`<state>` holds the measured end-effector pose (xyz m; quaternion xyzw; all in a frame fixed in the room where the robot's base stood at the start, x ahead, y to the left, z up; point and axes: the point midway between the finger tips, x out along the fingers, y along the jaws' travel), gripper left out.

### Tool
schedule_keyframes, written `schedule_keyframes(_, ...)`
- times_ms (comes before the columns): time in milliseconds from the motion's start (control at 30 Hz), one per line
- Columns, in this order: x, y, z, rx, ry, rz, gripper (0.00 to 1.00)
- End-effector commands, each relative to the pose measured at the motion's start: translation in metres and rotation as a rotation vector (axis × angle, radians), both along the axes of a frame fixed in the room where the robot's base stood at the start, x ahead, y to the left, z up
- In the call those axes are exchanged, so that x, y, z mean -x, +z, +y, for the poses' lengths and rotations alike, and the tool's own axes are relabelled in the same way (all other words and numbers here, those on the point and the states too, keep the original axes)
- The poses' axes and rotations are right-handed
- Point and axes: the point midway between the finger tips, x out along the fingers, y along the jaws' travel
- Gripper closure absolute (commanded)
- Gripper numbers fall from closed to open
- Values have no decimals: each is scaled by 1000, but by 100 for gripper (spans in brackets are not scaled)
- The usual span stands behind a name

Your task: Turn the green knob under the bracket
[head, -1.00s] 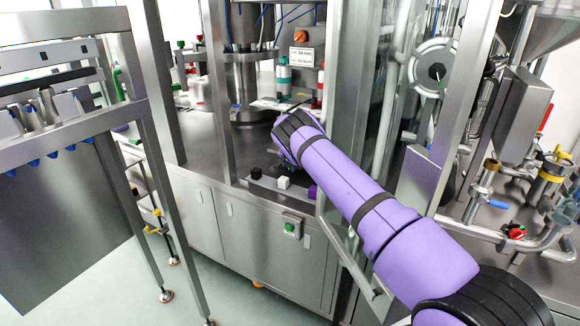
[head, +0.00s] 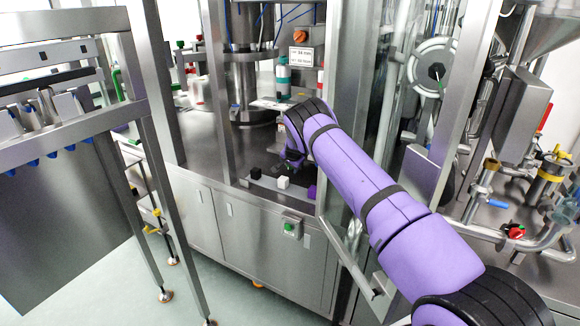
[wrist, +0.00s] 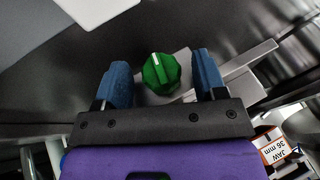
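The green knob (wrist: 161,73), with a white pointer line, sits on a pale plate in the wrist view. My gripper (wrist: 160,58) is open, with one blue finger on each side of the knob. Gaps show between the knob and both fingers, a wider one on the right; I cannot tell how deep the fingers reach. In the head view my gripper (head: 293,160) is low over the steel counter, mostly hidden by my wrist, and I cannot make out this knob there. I cannot tell which part is the bracket.
A small box with a green button (head: 289,227) is on the cabinet front. A steel post (head: 350,110) stands right of my wrist. A white plate (wrist: 95,8) shows in the wrist view.

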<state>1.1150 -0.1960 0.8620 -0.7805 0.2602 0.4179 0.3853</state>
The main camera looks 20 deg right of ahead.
Motion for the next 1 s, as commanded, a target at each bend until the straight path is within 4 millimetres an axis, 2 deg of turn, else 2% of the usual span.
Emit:
schedule_keyframes(333,5,9,1,-2,-1,0,35)
schedule_keyframes(800,41,70,7,-1,0,-1,35)
schedule_keyframes(1000,52,87,9,0,0,-1,35)
